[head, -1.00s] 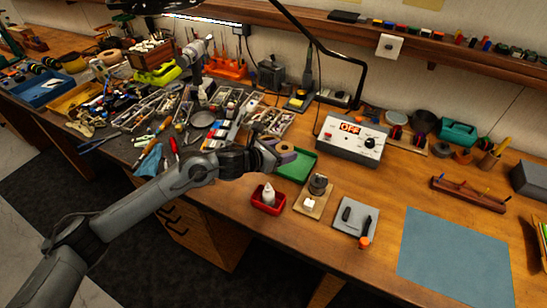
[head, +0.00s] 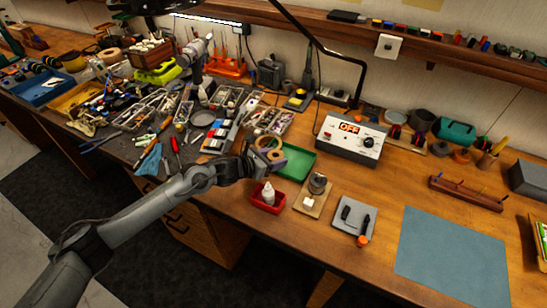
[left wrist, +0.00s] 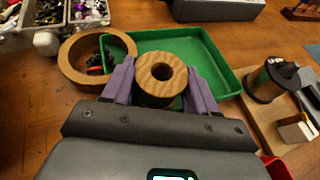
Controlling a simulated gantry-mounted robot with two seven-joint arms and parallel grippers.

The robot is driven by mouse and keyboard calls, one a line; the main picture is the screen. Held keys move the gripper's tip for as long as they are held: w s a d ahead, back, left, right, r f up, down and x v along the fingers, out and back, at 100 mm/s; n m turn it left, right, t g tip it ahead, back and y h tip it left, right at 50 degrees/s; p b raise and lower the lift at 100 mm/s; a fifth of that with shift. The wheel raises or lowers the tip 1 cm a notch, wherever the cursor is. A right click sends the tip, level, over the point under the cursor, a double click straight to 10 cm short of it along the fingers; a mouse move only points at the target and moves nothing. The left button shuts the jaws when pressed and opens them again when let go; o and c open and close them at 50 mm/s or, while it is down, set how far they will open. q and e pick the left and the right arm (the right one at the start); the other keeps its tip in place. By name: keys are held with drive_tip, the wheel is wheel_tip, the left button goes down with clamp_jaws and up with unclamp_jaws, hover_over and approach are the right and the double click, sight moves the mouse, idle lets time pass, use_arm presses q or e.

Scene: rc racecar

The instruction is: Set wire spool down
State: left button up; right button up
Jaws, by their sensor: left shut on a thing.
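The wire spool, a brown ring-shaped reel with a round hole, shows in the left wrist view (left wrist: 161,76) and in the head view (head: 275,156). My left gripper (head: 271,158) is shut on it, with a purple finger on each side. In the left wrist view the spool overlaps the near left part of the green tray (left wrist: 222,92). I cannot tell whether its underside touches anything. My right gripper is not in view.
A larger brown ring (left wrist: 71,62) lies close left of the spool, by the tray. A red bin with a white bottle (head: 268,197), a wooden stand (head: 312,202) and a grey tray (head: 354,218) are nearby.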

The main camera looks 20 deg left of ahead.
use_arm(q)
drive_tip(key=shift+f, duration=0.15)
drive_tip(key=o, duration=1.1)
drive_tip(key=shift+r, duration=0.2)
drive_tip(key=b+v, duration=0.1)
drive_tip(key=v, duration=0.9)
drive_tip(key=shift+s+a, duration=0.15)
drive_tip(key=shift+s, duration=0.1)
drive_tip(key=shift+s+a+r, duration=0.25)
drive_tip(key=shift+s+r, duration=0.15)
drive_tip(key=shift+s, duration=0.15)
